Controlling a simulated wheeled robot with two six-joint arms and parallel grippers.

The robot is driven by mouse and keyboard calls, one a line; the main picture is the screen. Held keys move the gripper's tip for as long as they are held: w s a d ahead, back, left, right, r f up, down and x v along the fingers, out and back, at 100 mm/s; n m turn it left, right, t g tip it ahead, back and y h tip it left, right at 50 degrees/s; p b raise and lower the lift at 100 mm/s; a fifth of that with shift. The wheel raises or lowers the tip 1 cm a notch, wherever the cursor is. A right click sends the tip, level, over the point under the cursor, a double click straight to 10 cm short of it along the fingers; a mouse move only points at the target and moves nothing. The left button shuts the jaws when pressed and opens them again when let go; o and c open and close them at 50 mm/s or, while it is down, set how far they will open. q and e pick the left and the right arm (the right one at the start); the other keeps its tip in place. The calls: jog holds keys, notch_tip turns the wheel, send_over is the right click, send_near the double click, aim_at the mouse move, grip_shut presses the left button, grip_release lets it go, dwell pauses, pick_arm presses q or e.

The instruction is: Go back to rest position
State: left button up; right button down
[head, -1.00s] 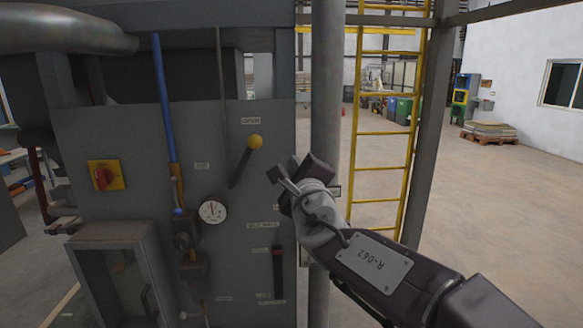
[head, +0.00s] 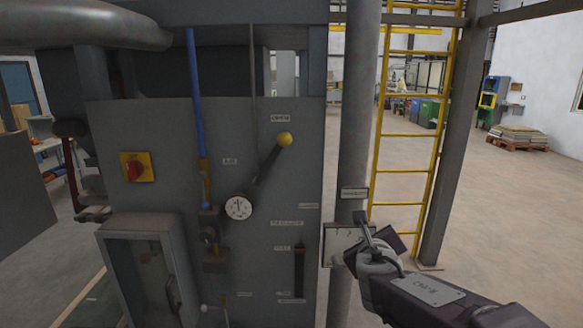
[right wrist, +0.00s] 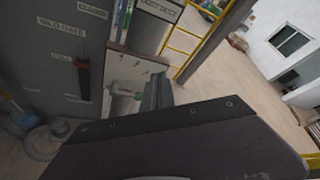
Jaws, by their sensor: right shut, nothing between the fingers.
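My right gripper (head: 372,232) is low on the right in the head view, in front of a small pale plate on the grey post (head: 353,100). Its fingers look shut and hold nothing. In the right wrist view its dark body (right wrist: 180,145) fills the bottom, with a finger (right wrist: 157,92) standing up from it. The grey machine panel (head: 250,190) is to its left, with a yellow-knobbed lever (head: 284,139) slanting up to the right and a dark vertical slot (head: 299,270). The gripper appears clear of the lever. My left gripper is not in view.
A yellow ladder (head: 405,135) and a steel column (head: 447,140) stand behind my right arm. Open floor (head: 510,210) lies to the right.

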jog(key=s+d+f+m+g, duration=0.2)
jog(key=s+f+m+g, duration=0.3)
jog(key=f+m, duration=0.45)
jog(key=s+d+f+m+g, duration=0.3)
jog(key=s+f+m, duration=0.55)
jog(key=f, duration=0.25)
jog(key=s+a+f+m+g+y, duration=0.2)
jog(key=s+m, duration=0.3)
jog(key=m, duration=0.6)
jog(key=s+a+f+m+g+y, duration=0.2)
jog(key=s+a+f+m, duration=0.2)
jog(key=m, duration=0.8)
jog(key=shift+s+a+f, duration=0.35)
jog(key=shift+a+f, duration=0.1)
jog(key=shift+a, duration=0.25)
